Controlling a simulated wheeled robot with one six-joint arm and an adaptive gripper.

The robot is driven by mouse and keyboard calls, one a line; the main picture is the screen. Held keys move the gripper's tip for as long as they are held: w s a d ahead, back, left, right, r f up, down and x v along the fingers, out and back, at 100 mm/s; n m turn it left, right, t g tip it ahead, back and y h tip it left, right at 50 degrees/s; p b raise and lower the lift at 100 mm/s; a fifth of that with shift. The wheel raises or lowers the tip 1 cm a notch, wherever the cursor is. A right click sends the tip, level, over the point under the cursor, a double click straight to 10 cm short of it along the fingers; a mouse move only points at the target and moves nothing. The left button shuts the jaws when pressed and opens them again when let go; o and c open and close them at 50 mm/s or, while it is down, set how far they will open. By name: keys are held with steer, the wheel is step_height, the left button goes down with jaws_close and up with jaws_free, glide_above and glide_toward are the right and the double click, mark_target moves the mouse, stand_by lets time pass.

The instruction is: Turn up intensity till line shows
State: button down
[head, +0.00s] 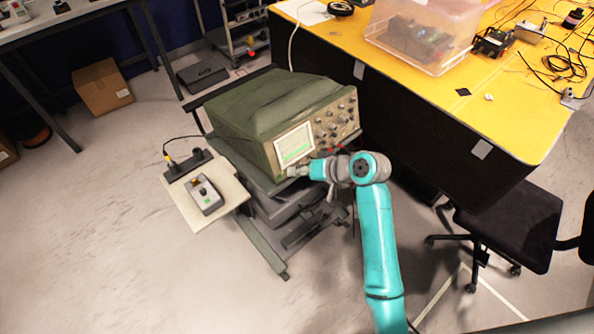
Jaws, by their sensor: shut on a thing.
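A green oscilloscope (262,115) stands on a dark cart. Its lit screen (294,145) shows pale green, and a faint line may be there, but it is too small to be sure. Knobs (338,122) cover the panel to the right of the screen. My gripper (289,173) is at the panel's lower left, just below the screen, at the end of my teal arm. Its fingers are closed at the small controls there. The intensity knob itself is hidden by the fingers or too small to make out.
A side shelf (178,204) holds a small grey box (207,197) and a dark power strip (187,165). A yellow-topped table (420,90) stands close behind the cart on the right. A black chair (515,228) is at the right.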

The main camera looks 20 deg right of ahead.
steer(key=shift+f+m, duration=0.1)
steer(key=shift+m, duration=0.2)
stand_by(0.4)
steer(key=c, duration=1.5)
jaws_free()
steer(key=shift+o, duration=0.2)
steer(key=v, duration=1.2)
steer(key=shift+d, duration=0.15)
steer(key=shift+f, duration=0.15)
